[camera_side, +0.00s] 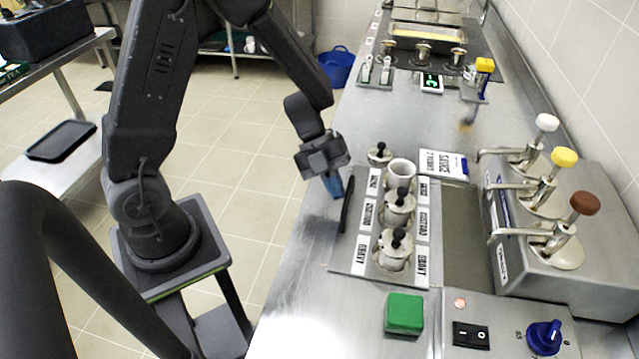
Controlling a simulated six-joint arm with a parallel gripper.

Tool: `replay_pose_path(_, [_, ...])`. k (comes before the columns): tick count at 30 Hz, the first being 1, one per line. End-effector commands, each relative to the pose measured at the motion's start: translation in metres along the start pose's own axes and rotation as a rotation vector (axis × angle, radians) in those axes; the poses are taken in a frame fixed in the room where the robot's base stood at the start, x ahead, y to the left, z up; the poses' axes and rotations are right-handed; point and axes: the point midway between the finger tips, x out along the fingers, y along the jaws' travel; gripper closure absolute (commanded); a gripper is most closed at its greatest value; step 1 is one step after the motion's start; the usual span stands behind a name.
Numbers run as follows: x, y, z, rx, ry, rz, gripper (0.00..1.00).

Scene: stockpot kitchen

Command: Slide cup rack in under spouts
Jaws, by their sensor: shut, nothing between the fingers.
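The cup rack (347,262) is a flat grey tray with labelled strips on the steel counter. It holds a white cup (401,172) at the far end and two metal pots with black knobs (398,206) nearer. A black bar handle (347,205) stands at its left edge. The spouts (512,231) stick out left from a steel pump dispenser (575,255) with white, yellow and brown knobs, to the right of the rack. A bare strip lies between rack and dispenser. My gripper (334,188), with blue fingertips, is shut and empty, just left of the handle's far end; contact is unclear.
A green block (404,313) and a switch panel with a blue knob (544,337) sit at the near end. A small lidded pot (380,153) and a label card (443,164) lie beyond the rack. The counter left of the rack is clear.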

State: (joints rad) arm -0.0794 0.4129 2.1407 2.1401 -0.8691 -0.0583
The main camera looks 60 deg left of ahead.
Motion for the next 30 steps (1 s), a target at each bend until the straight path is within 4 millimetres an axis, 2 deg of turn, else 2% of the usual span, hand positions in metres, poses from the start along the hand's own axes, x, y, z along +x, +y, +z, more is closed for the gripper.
replay_pose_path(9, [0.04,-0.066,-0.001,0.004,0.001,0.001,1.0])
replay_pose_path(15, [0.058,-0.1,-0.001,0.003,0.001,0.0,1.0])
replay_pose_path(22, [0.071,-0.122,0.0,0.001,0.0,0.0,1.0])
replay_pose_path(30, [0.075,-0.129,0.0,-0.001,-0.001,-0.003,1.0])
